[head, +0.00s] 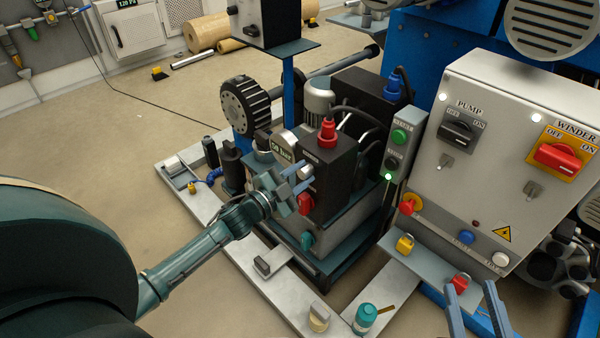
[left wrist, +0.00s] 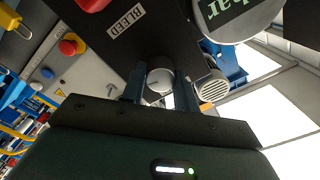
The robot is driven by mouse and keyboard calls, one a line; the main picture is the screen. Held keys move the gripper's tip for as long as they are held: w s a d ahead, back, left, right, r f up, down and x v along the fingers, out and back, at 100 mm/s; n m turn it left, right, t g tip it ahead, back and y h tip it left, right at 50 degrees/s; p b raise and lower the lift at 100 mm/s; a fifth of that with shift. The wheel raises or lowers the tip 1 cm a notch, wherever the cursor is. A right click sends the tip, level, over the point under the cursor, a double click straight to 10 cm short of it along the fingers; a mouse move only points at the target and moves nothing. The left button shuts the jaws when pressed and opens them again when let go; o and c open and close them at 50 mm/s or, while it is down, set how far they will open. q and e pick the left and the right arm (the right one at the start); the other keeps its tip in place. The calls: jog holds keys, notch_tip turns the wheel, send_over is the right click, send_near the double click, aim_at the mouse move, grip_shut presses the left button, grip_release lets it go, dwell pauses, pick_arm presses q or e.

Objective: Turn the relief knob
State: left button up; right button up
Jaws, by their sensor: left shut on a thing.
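The silver round knob (left wrist: 160,81), which I take to be the relief knob, sits between the two fingers of my left gripper (left wrist: 158,92) in the left wrist view. My left gripper (head: 300,179) is shut on it at the front of the black valve block (head: 335,176). In the head view the fingers partly cover the knob (head: 305,172), and its label cannot be read. My right gripper (head: 469,287) is at the bottom right of the head view, fingers apart and empty.
A red knob (head: 305,204) marked BLEED sits just below the silver knob; a gauge marked in bar (head: 283,150) is beside it. A teal knob (head: 307,241) is lower down. The grey control panel (head: 475,150) with PUMP and WINDER switches stands at the right.

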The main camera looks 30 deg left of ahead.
pick_arm(q)
jog(key=shift+m, duration=1.7)
pick_arm(e)
jog(key=shift+f, duration=0.15)
pick_arm(q)
jog(key=shift+m, duration=0.3)
jog(key=o, duration=1)
jog(key=shift+s, duration=0.1)
pick_arm(e)
jog(key=shift+r, duration=0.2)
pick_arm(q)
jog(key=p+v, duration=0.3)
jog(key=v, duration=1)
jog(key=shift+a, duration=0.1)
pick_arm(e)
jog(key=shift+d+f+g+h, duration=0.15)
jog(key=shift+d+g+h, duration=0.35)
jog(key=shift+h, duration=0.1)
